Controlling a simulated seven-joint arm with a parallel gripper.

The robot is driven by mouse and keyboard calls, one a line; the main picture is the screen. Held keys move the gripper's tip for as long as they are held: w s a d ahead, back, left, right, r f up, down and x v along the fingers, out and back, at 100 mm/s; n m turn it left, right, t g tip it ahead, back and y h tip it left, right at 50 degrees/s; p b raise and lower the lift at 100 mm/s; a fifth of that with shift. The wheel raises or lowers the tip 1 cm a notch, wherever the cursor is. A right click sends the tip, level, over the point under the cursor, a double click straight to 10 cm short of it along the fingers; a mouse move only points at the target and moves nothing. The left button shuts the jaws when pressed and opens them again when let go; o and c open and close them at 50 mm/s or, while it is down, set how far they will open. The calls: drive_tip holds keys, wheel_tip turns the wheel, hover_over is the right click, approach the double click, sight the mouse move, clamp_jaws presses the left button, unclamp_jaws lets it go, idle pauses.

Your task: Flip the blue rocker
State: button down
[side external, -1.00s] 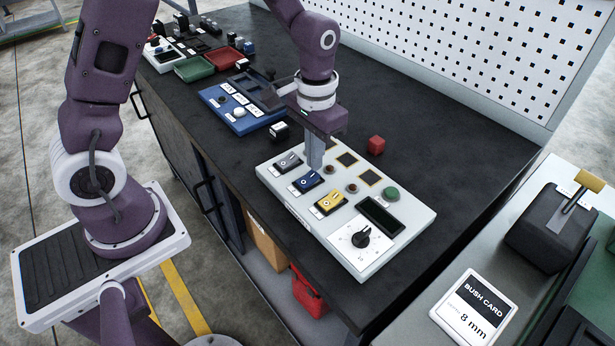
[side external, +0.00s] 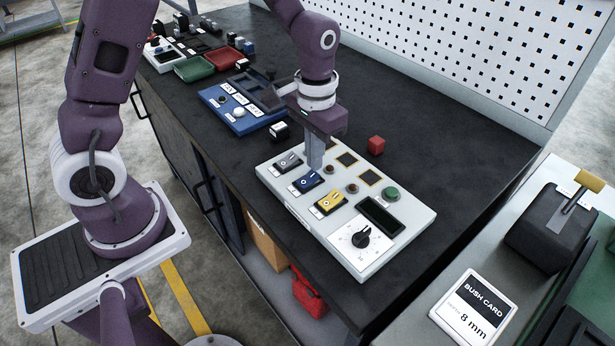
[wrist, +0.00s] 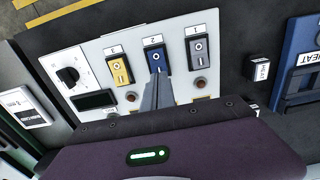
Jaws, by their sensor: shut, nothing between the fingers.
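The white control panel (side external: 276,176) lies on the dark bench top. The blue rocker (side external: 304,184) sits on it between a grey rocker (side external: 287,162) and a yellow rocker (side external: 329,203). In the wrist view the blue rocker (wrist: 154,58) is below the label 2. My gripper (side external: 316,168) points down with its fingers together and empty. In the wrist view the fingertips (wrist: 157,75) overlap the lower end of the blue rocker. They are at or just above it; I cannot tell whether they touch.
On the panel are a black dial (side external: 362,236), a dark display (side external: 380,212), a green button (side external: 391,193) and small brown-red lamps (side external: 352,188). A red cube (side external: 376,145) stands behind the panel. A blue panel (side external: 236,108) and a small black block (side external: 279,131) are to the left.

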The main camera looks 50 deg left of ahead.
sight(314, 174)
drive_tip(key=shift+f, duration=1.1)
drive_tip(key=shift+r, duration=3.55)
drive_tip(key=s+r+t, duration=0.3)
drive_tip(key=s+r, duration=0.5)
drive_tip(key=r, duration=0.3)
drive_tip(key=s+r+t, duration=0.2)
drive_tip(key=s, duration=0.9)
drive_tip(key=shift+s+a+r+t, duration=0.25)
drive_tip(key=shift+s+a+t, duration=0.1)
drive_tip(key=shift+a, duration=0.1)
